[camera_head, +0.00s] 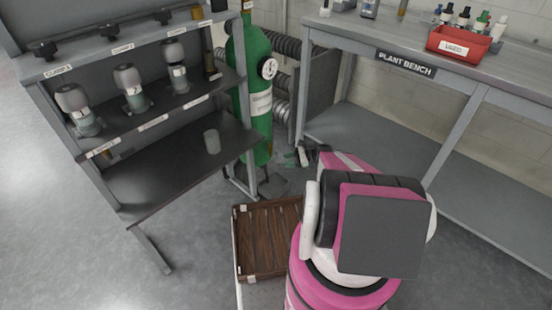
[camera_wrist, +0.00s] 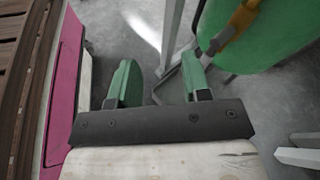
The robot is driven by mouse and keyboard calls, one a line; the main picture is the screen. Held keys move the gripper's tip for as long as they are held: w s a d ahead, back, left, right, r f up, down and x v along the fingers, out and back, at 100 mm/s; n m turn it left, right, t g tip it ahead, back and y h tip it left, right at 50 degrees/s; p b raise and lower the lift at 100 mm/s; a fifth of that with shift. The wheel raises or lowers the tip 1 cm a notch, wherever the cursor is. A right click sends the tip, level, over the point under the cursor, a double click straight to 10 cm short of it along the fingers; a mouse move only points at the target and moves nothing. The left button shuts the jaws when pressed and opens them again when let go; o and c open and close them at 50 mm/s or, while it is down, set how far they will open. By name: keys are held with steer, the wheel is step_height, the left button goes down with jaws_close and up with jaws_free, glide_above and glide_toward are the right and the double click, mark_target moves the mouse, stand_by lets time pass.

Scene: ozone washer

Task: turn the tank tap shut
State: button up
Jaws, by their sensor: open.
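The green tank (camera_head: 258,110) stands upright between the shelf rack and the plant bench, with a round white gauge (camera_head: 269,69) on its upper side. Its top is cut off by the frame, and I cannot make out the tap. The tank also fills the upper right of the wrist view (camera_wrist: 265,45), with an orange-yellow band or fitting (camera_wrist: 240,22) on it. My gripper (camera_wrist: 160,80) is open, its two green fingers apart with only floor and a grey post behind them. It is empty and apart from the tank. In the head view my pink arm mostly hides it.
The shelf rack (camera_head: 180,185) at left holds several grey-capped vessels (camera_head: 133,90). The plant bench (camera_head: 390,58) at right carries a red bin (camera_head: 462,45) and small bottles. Ribbed ducting (camera_head: 288,45) runs behind the tank.

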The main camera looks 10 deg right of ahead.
mark_target(277, 159)
steer(key=w+d+f+m+t+y, duration=0.3)
steer(key=w+d+f+m+t, duration=0.1)
steer(key=d+f+m, duration=0.15)
steer(key=x, duration=1)
steer(key=shift+a+f, duration=0.15)
steer(key=shift+a, duration=0.25)
jaws_close()
